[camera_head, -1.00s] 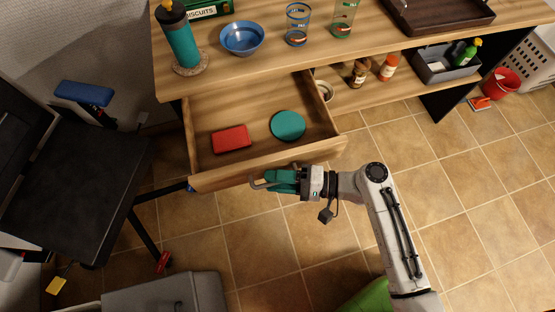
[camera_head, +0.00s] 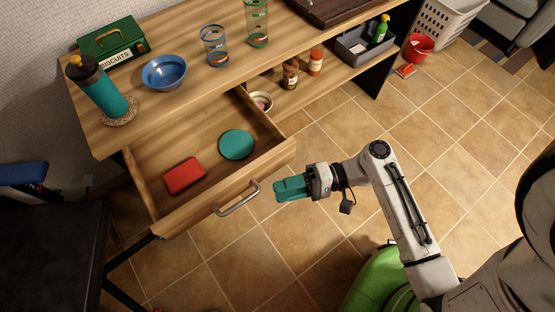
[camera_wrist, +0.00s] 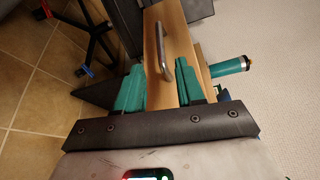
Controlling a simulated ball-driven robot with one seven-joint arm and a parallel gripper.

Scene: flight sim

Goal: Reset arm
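My gripper (camera_head: 278,190) has teal fingers and hangs in the air in front of the open drawer, clear of its metal handle (camera_head: 237,198). In the wrist view my gripper (camera_wrist: 157,80) has its two fingers spread apart with nothing held between them. The handle also shows in the wrist view (camera_wrist: 160,48), ahead of the fingers. The drawer (camera_head: 165,222) is pulled out of the wooden desk. Inside it lie a red box-like item (camera_head: 184,175) and a round teal item (camera_head: 236,145).
On the desktop (camera_head: 190,110) stand a teal bottle (camera_head: 102,92), a blue bowl (camera_head: 164,73), a green biscuit tin (camera_head: 112,45) and two glasses. A shelf below holds jars and a grey bin (camera_head: 362,46). A green object (camera_head: 375,280) is at the bottom.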

